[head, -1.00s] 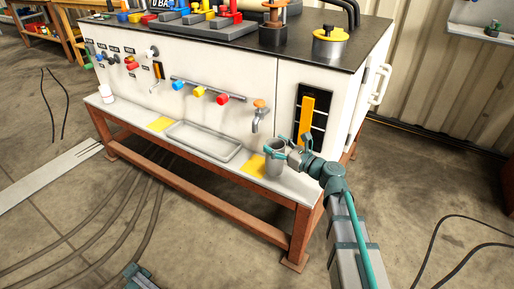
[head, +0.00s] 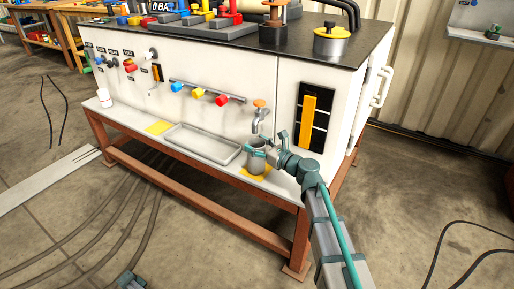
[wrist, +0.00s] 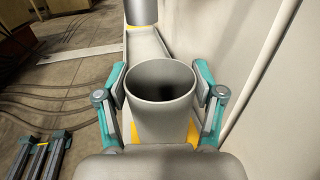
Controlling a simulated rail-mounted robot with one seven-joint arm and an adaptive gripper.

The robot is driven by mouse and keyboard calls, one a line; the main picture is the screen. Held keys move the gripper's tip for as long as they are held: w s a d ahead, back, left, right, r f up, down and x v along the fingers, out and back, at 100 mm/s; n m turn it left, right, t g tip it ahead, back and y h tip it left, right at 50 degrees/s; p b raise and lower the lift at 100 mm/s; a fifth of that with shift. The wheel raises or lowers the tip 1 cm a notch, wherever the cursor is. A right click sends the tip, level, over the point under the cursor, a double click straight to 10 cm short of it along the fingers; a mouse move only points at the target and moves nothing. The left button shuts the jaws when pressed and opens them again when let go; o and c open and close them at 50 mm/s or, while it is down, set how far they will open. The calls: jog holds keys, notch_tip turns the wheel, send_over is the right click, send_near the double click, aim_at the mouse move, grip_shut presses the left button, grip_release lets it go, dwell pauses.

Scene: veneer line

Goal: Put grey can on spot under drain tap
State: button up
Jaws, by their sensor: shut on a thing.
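The grey can (head: 257,162) is upright on or just above the yellow spot (head: 254,173) on the ledge; I cannot tell whether it touches. My gripper (head: 264,152) is shut around the can from the right. In the wrist view the open-topped can (wrist: 163,105) sits between the two teal fingers of my gripper (wrist: 163,100). The drain tap (head: 260,117) with its orange handle is above the can in the head view. A grey cylinder end, probably the tap's spout (wrist: 141,12), shows ahead of the can. The can hides part of the yellow spot.
A shallow grey tray (head: 202,143) lies on the ledge left of the can. The white cabinet front (head: 285,120) rises close behind the can.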

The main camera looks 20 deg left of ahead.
jog(key=o, duration=1.5)
jog(key=shift+o, duration=0.2)
jog(key=shift+s+d+r, duration=0.1)
jog(key=shift+d+r, duration=0.05)
jog(key=p+v, duration=0.3)
jog(key=v, duration=0.8)
jog(key=shift+d, duration=0.4)
